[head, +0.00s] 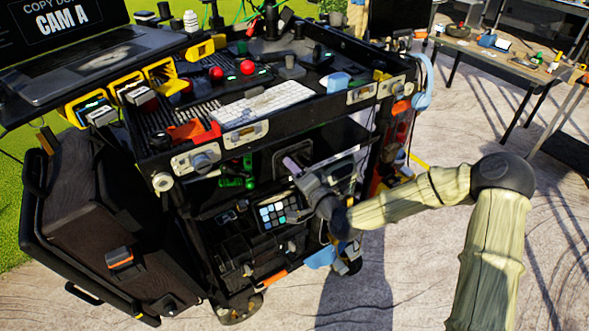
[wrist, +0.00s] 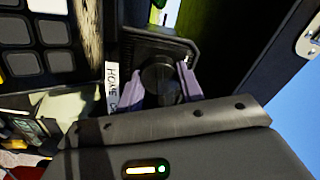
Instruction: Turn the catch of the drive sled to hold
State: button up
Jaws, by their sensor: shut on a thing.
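The drive sled (wrist: 150,42) is a black ribbed plate in the middle of the wrist view. Its catch (wrist: 158,72) is a dark round knob on the near face. My gripper (wrist: 160,84) has lilac fingers, one on each side of the knob, and is shut on it. The contact at the fingertips is partly hidden by the knob and the grey gripper body. A white label reading "HOME" and more cut-off text (wrist: 112,86) stands left of the knob. In the head view my gripper (head: 291,166) reaches into the cart's middle shelf; the catch cannot be made out there.
A keypad with light and coloured keys (head: 278,212) sits just below my gripper. The cart's top (head: 263,127) overhangs the shelf. Green parts (head: 236,177) lie left on the shelf. A black case (head: 105,235) stands left of the cart. Paving right of the cart is open.

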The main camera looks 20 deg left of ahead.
jog(key=shift+m, duration=0.9)
jog(key=o, duration=0.7)
jog(key=p+v, duration=1)
jog(key=v, duration=0.7)
jog(key=shift+s+d, duration=0.15)
jog(key=shift+d, duration=0.05)
